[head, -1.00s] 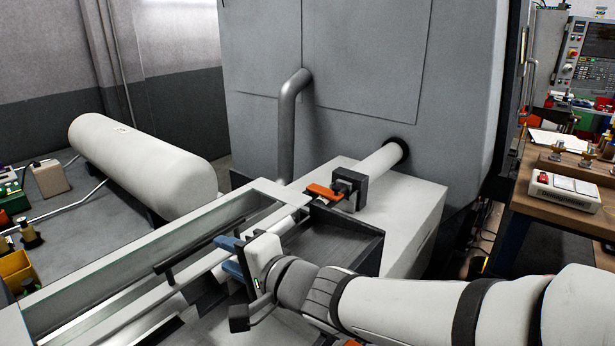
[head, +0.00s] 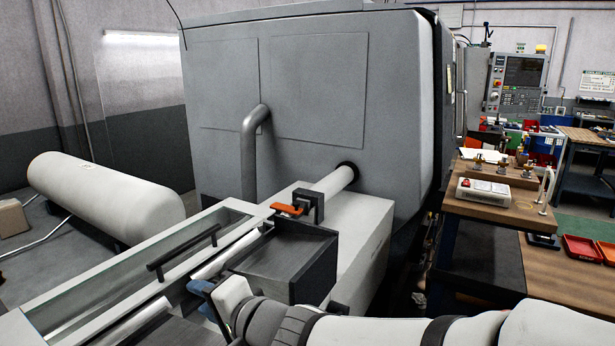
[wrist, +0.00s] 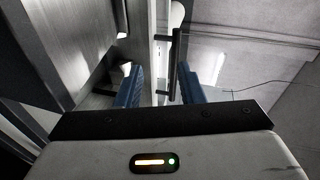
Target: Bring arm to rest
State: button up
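My arm reaches in from the lower right of the head view. My gripper (wrist: 158,88) shows two blue fingers in the wrist view, set well apart with nothing between them. In the head view my gripper (head: 203,292) is at the lower middle, beside the long light bar feeder (head: 75,278). The fingers are partly hidden there by the wrist. The feeder's dark handle (wrist: 174,65) shows beyond the fingers in the wrist view. I cannot tell whether they touch anything.
A dark open tray (head: 280,255) and an orange lever (head: 287,209) are close to my gripper. The grey lathe (head: 310,110) stands behind. A white tank (head: 105,195) lies at left. A wooden bench (head: 495,205) with a white device stands at right.

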jog(key=w+d+f+n+t+h, duration=0.15)
jog(key=d+h, duration=0.25)
jog(key=d, duration=0.5)
jog(key=w+d+f+m+h, duration=0.1)
jog(key=w+d+f+h, duration=0.3)
jog(key=d, duration=0.5)
jog(key=s+d+f+n+g+h, duration=0.3)
jog(key=s+d+g, duration=0.4)
jog(key=s+d, duration=0.6)
jog(key=shift+s+f+n+h, duration=0.2)
jog(key=shift+s+n+h, duration=0.4)
jog(key=shift+n, duration=0.65)
jog(key=shift+d, duration=0.1)
